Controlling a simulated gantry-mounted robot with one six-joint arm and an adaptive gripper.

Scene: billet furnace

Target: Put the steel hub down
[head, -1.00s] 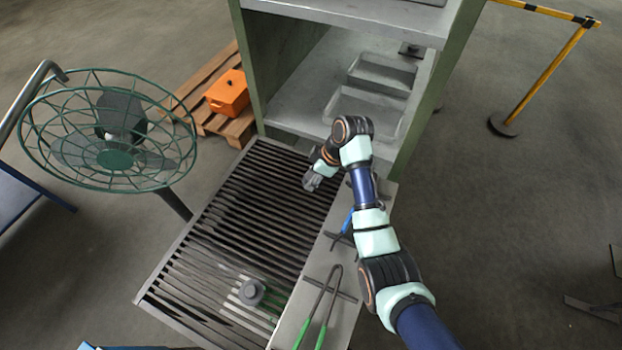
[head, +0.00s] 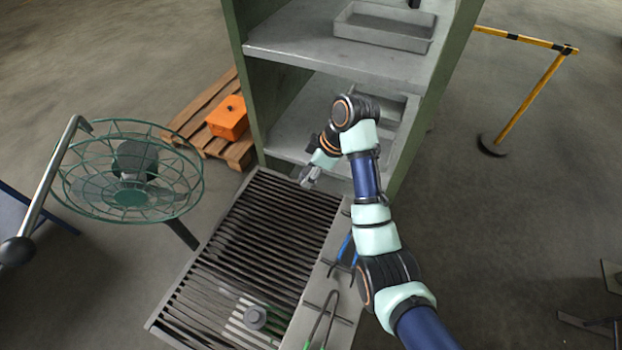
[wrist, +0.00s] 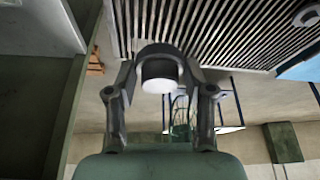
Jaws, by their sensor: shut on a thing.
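My gripper (head: 309,178) is at the end of the arm, above the far edge of the slatted grate (head: 215,297), close to the shelf unit. In the wrist view my gripper (wrist: 160,85) is shut on the steel hub (wrist: 160,70), a dark round piece with a bright pale face between the fingertips. In the head view the held hub is too small to make out clearly. A second, similar grey hub (head: 255,317) sits on the near part of the grate; it also shows in the wrist view (wrist: 307,15) at the top right.
A green-sided shelf unit (head: 242,90) stands beyond the grate, with a grey tray (head: 385,38) on its upper shelf and trays lower down. Tongs (head: 322,318) lie on the grate's right-hand ledge. A caged fan (head: 128,180) stands left. The grate's middle is clear.

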